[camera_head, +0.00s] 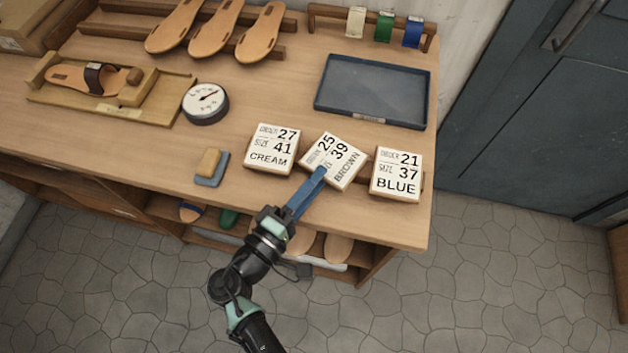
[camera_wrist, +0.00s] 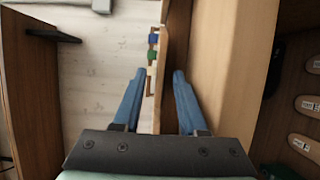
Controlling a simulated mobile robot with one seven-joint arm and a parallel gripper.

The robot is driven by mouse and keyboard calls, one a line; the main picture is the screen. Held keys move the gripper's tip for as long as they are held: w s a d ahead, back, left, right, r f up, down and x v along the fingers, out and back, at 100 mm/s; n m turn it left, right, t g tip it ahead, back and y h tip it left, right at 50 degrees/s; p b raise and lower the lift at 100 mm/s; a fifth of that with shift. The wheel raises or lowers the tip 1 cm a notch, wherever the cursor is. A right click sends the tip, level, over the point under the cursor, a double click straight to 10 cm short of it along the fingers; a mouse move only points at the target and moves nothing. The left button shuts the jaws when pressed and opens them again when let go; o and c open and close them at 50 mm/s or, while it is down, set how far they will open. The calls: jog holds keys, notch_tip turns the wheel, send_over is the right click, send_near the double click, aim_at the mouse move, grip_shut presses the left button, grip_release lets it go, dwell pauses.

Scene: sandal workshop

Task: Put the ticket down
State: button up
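The brown ticket (camera_head: 334,160), a pale square tile marked 25, 39 and BROWN, is at the front of the bench, turned askew between the cream ticket (camera_head: 272,149) and the blue ticket (camera_head: 397,174). My gripper (camera_head: 320,172) reaches its lower edge from the front, and the fingertips overlap that edge in the head view. In the wrist view my gripper (camera_wrist: 160,70) has its two blue fingers apart, with wall and wood visible through the gap. No ticket can be made out between them. Whether the fingers touch the ticket is unclear.
A wooden rail (camera_head: 425,182) shows beside the blue ticket. A blue tray (camera_head: 372,92) and strap rack (camera_head: 335,14) stand behind. A dial (camera_head: 205,104) and a sponge-like block (camera_head: 209,162) sit to the left. Shelves with sandals lie under the bench top.

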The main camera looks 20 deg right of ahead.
dwell(0.3)
